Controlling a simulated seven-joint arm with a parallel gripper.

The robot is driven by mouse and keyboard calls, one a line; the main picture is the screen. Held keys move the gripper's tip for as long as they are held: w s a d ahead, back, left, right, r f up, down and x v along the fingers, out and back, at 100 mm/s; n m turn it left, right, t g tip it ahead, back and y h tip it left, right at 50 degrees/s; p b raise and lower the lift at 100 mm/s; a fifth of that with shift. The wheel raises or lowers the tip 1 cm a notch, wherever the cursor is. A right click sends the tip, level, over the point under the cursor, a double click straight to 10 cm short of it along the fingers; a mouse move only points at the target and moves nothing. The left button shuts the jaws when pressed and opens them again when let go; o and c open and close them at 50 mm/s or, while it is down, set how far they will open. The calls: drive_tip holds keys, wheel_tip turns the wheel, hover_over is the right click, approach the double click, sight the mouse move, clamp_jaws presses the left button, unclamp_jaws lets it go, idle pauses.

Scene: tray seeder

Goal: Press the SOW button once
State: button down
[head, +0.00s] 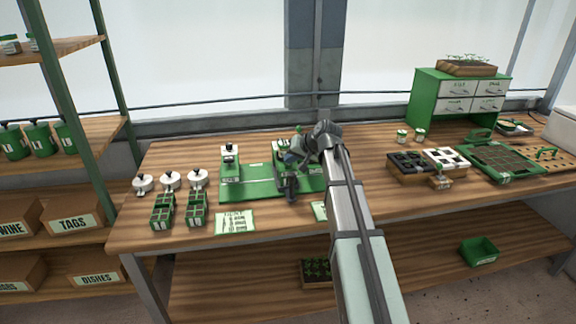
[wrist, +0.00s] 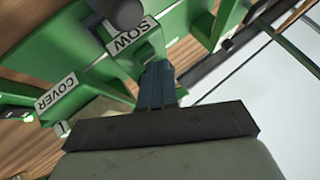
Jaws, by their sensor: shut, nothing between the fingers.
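The green seeder (head: 262,190) stands on the bench, partly hidden behind my arm in the head view. In the wrist view its SOW label (wrist: 131,34) lies on a green panel. A dark round knob (wrist: 126,12) sits just beyond this label, cut by the top edge; I cannot tell whether it is the button. My gripper (wrist: 157,68) is shut and empty, its blue-grey fingertips appearing close to the near right end of the SOW label. Contact cannot be told. A COVER label (wrist: 57,93) is on another green part at left.
White-lidded pots (head: 170,180) and green cell packs (head: 162,210) stand left of the seeder, with a printed card (head: 235,221) in front. Trays (head: 505,160) and a green drawer cabinet (head: 425,98) fill the right side. Bare bench lies along the front.

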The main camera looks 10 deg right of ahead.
sight(290, 166)
drive_tip(key=shift+f, duration=0.2)
idle(0.3)
drive_tip(key=shift+r, duration=0.9)
drive_tip(key=shift+r, duration=0.1)
drive_tip(key=shift+r, duration=2.4)
